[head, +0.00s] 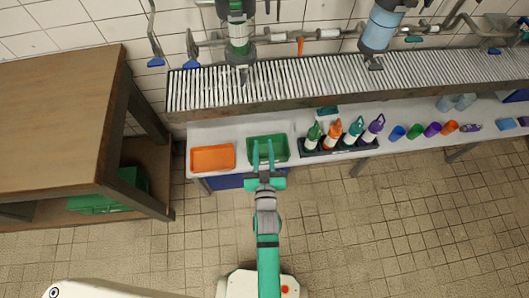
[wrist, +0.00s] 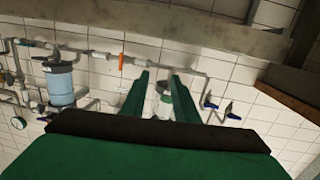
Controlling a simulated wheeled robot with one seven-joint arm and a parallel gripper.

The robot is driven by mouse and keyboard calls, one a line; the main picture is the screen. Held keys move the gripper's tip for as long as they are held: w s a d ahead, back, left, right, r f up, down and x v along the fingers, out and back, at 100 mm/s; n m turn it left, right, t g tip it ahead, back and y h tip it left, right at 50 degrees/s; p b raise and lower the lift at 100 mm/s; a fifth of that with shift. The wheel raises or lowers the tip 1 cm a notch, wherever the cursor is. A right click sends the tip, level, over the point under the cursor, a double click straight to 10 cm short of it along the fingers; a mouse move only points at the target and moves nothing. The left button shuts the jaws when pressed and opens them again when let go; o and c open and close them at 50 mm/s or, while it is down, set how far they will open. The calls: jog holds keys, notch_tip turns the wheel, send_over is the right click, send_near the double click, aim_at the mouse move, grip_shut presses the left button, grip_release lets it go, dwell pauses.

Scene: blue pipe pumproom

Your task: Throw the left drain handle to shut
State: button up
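Two blue-tipped handles hang at the upper left of the head view, one at the far left (head: 156,62) and one just right of it (head: 190,64). They also show right of my fingers in the wrist view, one nearer (wrist: 209,104) and one farther right (wrist: 233,115). I cannot tell for certain which handle is the left drain handle. A grey lever-like part (head: 244,75) hangs below the green-and-white pipe unit (head: 238,38). My gripper (head: 263,154) is open and empty, its two green fingers apart above the green tray, away from the wall pipes.
A slatted grey rack (head: 330,82) runs along the wall below the pipes. The white bench below it bears an orange tray (head: 212,158), the green tray (head: 280,148), bottles (head: 334,134) and cups (head: 432,129). A brown table (head: 60,120) stands left. The tiled floor is clear at right.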

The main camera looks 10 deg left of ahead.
jog(key=shift+s+d+f, duration=0.1)
jog(key=shift+s+d, duration=0.1)
jog(key=shift+s, duration=0.25)
jog(key=shift+s+d+f, duration=0.1)
jog(key=shift+s+d, duration=0.05)
jog(key=shift+s, duration=0.25)
jog(key=shift+r, duration=0.1)
jog(key=m+y, duration=0.2)
jog(key=m, duration=0.2)
send_near(242, 85)
jog(key=x, duration=1)
jog(key=shift+w+f, duration=0.1)
jog(key=shift+f, duration=0.15)
jog(key=shift+c, duration=0.6)
grip_shut()
